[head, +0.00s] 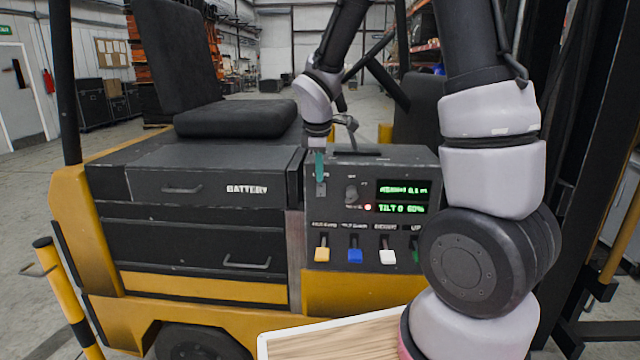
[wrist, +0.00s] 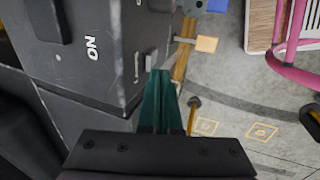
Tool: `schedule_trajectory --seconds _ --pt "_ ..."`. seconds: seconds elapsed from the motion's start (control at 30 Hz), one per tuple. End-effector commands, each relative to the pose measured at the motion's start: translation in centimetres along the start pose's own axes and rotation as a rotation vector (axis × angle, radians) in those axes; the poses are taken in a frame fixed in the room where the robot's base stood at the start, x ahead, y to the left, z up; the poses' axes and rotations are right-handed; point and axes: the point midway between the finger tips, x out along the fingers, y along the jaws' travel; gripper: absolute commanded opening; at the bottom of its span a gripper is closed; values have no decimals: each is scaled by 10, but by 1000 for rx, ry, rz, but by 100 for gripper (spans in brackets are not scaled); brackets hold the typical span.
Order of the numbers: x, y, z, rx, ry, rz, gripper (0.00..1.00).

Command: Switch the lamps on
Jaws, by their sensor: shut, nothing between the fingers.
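The dark control panel (head: 395,165) of a yellow forklift stands at the centre of the head view. A small switch plate (head: 321,189) is at its upper left, with a round knob (head: 351,193) to the right; their labels are too small to read. My gripper (head: 319,178) has teal fingers, pressed together and empty, pointing down right at the switch plate and partly covering it. In the wrist view, the closed fingertips (wrist: 160,74) are beside a small grey switch piece (wrist: 151,61) on the panel; I cannot tell whether they touch. I cannot identify any lamp.
The battery box (head: 215,175) and black seat (head: 235,117) are left.

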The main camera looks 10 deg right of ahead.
Motion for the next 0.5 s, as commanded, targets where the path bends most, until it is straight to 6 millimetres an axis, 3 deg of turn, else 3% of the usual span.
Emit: schedule_trajectory --seconds 0.2,0.5 --pt "-41 0 0 1 2 2 0" --pt "-60 -1 0 1 -1 -2 0"
